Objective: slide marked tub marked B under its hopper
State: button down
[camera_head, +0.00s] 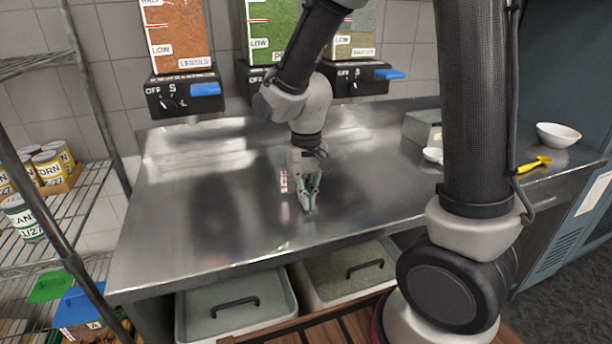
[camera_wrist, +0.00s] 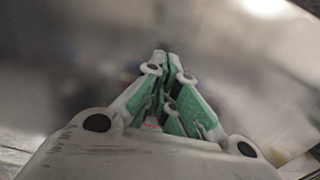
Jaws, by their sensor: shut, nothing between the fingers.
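My gripper (camera_head: 309,207) is shut and empty, pointing down over the middle of the steel counter (camera_head: 210,235). In the wrist view its fingertips (camera_wrist: 164,58) meet, with a blurred grey surface beyond. Three hoppers hang on the back wall: an orange-brown one labelled lentils (camera_head: 178,35), a green one (camera_head: 284,25) partly behind my arm, and a grey-green one (camera_head: 360,35) at the right. No tub stands under the lentils hopper. I cannot make out a mark B. A blue-lidded tub (camera_head: 80,303), apparently marked A, sits on the lower left rack beside a green lid (camera_head: 50,286).
Cans (camera_head: 52,160) stand on the wire rack at left. Grey lidded bins (camera_head: 235,303) sit below the counter. A grey box (camera_head: 422,127), a white bowl (camera_head: 558,135) and a yellow spoon (camera_head: 534,164) are at right. The counter's left and middle are clear.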

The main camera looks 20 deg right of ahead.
jog(key=shift+w+f, duration=0.15)
jog(key=shift+w, duration=0.85)
jog(key=shift+w+f, duration=0.15)
jog(key=shift+w, duration=0.85)
jog(key=shift+w, duration=1.55)
jog(key=shift+s, duration=0.1)
